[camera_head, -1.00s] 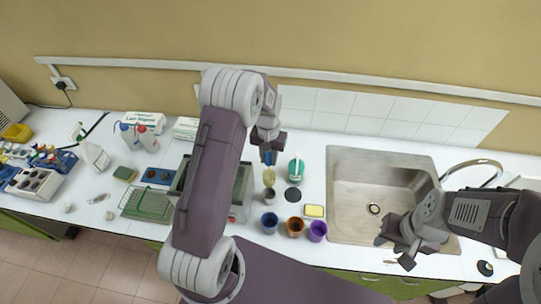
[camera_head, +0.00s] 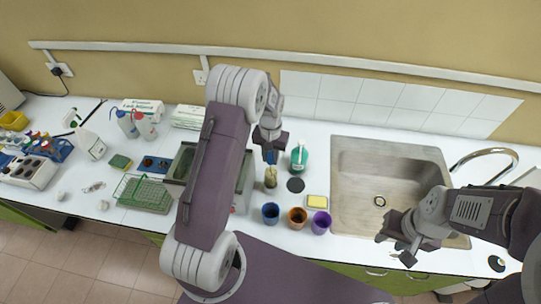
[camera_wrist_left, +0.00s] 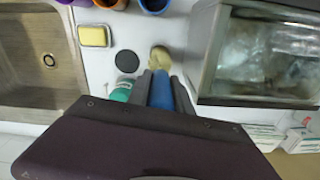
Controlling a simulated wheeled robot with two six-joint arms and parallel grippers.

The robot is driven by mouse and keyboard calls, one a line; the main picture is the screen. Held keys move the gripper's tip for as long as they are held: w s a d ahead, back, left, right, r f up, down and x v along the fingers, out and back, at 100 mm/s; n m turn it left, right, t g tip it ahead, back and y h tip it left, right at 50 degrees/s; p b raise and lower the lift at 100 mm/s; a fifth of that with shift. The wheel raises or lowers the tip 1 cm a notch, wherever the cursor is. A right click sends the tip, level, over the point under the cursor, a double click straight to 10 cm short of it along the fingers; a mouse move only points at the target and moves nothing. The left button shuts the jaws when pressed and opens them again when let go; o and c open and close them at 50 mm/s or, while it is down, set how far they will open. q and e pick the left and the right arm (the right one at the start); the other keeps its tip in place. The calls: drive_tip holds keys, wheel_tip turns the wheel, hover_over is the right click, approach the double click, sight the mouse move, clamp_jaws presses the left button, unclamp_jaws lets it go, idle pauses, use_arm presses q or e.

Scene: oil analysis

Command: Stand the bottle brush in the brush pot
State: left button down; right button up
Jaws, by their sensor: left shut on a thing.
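My left gripper (camera_head: 270,153) is shut on the blue handle of the bottle brush (camera_wrist_left: 161,92), which points down. A pale yellowish brush head (camera_wrist_left: 160,57) shows beyond the handle in the left wrist view. In the head view the brush meets the small brush pot (camera_head: 270,184) on the counter. The head appears at or inside the pot's mouth; how deep it sits, and whether it touches the bottom, I cannot tell. My right gripper (camera_head: 394,248) is open and empty over the sink's front edge.
A green bottle (camera_head: 299,158), a dark round disc (camera_head: 295,185) and a yellow sponge (camera_head: 317,202) stand close by. Blue (camera_head: 270,214), orange (camera_head: 297,217) and purple (camera_head: 321,222) cups line the front. A glass-sided box (camera_wrist_left: 260,60) and the sink (camera_head: 350,190) flank the spot.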

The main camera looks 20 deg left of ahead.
sight(270, 164)
use_arm(q)
wheel_tip(270, 164, down, 2)
drive_tip(key=shift+f+b, duration=0.1)
drive_tip(key=shift+b, duration=0.45)
drive_tip(key=shift+s+f+b, duration=0.1)
drive_tip(key=shift+f+b, duration=0.5)
drive_tip(key=shift+f, duration=0.25)
drive_tip(key=c, duration=1.1)
unclamp_jaws()
